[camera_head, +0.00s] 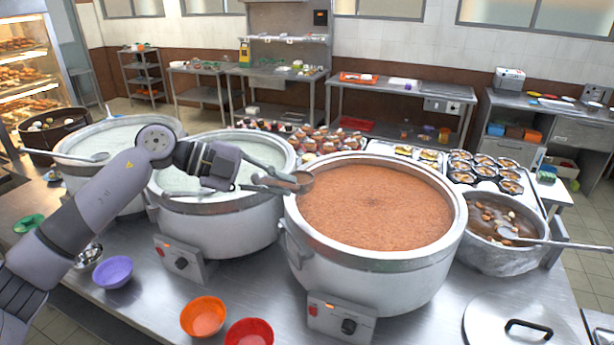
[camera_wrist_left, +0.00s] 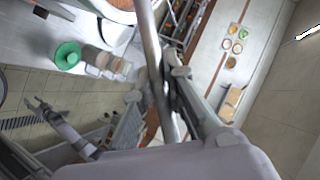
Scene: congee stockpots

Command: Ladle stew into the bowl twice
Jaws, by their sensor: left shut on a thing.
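The stew is the orange-brown mass (camera_head: 375,205) filling the large steel pot (camera_head: 372,268) right of centre in the head view. My left gripper (camera_head: 262,182) is shut on a metal ladle, whose handle (camera_wrist_left: 150,45) crosses the left wrist view. The ladle's bowl (camera_head: 299,181) is at the stew pot's left rim; I cannot tell whether it holds stew. A purple bowl (camera_head: 113,271), an orange bowl (camera_head: 203,317) and a red bowl (camera_head: 249,333) stand along the counter's front. A small arm in the left wrist view appears to end in my right gripper (camera_wrist_left: 38,106); its jaw state is unclear.
Two pots of pale congee (camera_head: 222,228) stand to the left, my left arm over them. A smaller pot of brown stew (camera_head: 497,248) with its own ladle stands right. A steel lid (camera_head: 515,330) lies front right. Trays of food (camera_head: 330,140) stand behind.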

